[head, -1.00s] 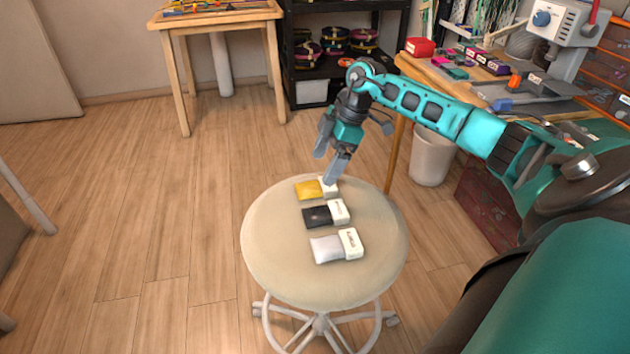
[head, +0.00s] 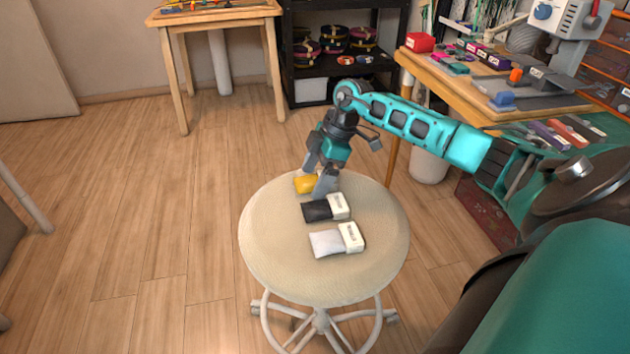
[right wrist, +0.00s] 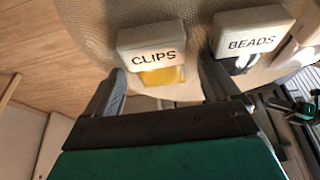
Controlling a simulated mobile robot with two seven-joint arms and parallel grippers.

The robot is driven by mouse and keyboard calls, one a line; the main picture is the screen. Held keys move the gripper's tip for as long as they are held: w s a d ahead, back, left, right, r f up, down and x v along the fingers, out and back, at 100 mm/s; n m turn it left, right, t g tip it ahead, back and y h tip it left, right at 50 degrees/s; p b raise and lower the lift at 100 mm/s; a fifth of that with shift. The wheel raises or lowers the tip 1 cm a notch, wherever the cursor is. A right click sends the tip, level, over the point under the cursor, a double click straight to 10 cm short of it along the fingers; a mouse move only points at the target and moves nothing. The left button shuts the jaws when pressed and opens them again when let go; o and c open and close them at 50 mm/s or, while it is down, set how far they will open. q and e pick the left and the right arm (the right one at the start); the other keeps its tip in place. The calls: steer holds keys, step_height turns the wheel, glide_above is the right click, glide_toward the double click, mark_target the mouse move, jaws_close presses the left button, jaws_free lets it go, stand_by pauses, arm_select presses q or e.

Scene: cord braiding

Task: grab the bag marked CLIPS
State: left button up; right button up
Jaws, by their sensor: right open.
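The bag marked CLIPS (right wrist: 153,57) has a white label top and a yellow body; in the head view its yellow part (head: 306,184) shows at the back of the round stool, its label hidden by my gripper. My right gripper (head: 315,184) is open just over it; in the right wrist view the fingers (right wrist: 162,88) stand to either side of the bag, the right one between it and the black bag marked BEADS (right wrist: 252,40). I cannot tell whether the fingers touch it. My left gripper is not in view.
The stool's pale seat (head: 270,255) also holds the dark bag (head: 318,211) in the middle and a white-grey bag (head: 328,242) nearer the front. A workbench (head: 440,85) stands at the right, with a white bin (head: 430,160) below. The seat's left side is clear.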

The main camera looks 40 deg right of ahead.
steer(key=shift+f, duration=0.2)
stand_by(0.4)
steer(key=shift+c, duration=0.3)
steer(key=c, duration=1)
steer(key=shift+c, duration=0.2)
